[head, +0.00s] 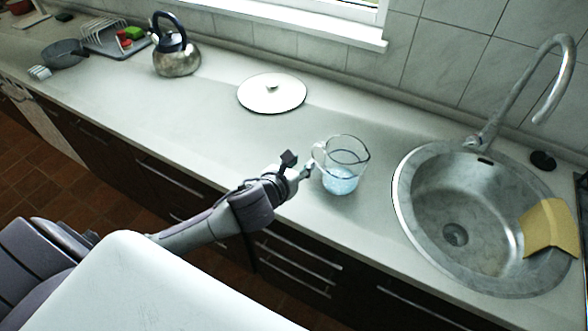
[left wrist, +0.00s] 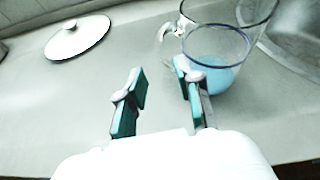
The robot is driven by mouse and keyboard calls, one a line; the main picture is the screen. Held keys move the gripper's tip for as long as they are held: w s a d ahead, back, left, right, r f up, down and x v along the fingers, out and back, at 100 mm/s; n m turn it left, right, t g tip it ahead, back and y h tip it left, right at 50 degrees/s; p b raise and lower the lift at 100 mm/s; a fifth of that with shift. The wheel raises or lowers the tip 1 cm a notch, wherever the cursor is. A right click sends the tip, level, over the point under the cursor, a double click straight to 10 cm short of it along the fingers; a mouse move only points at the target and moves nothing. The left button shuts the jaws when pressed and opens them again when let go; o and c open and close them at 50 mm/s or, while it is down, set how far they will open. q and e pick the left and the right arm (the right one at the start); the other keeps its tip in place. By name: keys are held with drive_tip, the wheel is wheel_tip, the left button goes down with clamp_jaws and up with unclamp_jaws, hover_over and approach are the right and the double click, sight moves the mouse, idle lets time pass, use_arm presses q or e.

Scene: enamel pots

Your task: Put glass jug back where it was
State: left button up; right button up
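The glass jug (head: 343,168) stands upright on the counter, left of the sink, with pale blue contents at its bottom. Its handle is on the left side, facing my gripper. My left gripper (head: 298,167) is beside the handle. In the left wrist view the two fingers (left wrist: 158,85) are apart with bare counter between them. The jug (left wrist: 215,60) shows there beyond the right finger, its handle near that fingertip; whether they touch I cannot tell. My right gripper is in neither view.
A round white lid (head: 271,93) lies on the counter behind the gripper. A kettle (head: 176,55), a grey pan (head: 64,54) and a dish tray (head: 112,42) stand at the far left. The sink (head: 455,205) has a yellow cloth (head: 549,228) on its right rim. The counter between kettle and jug is mostly clear.

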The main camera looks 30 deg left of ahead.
use_arm(q)
drive_tip(key=v, duration=0.3)
drive_tip(key=shift+s+r, duration=0.15)
drive_tip(key=shift+s, duration=0.05)
idle(0.3)
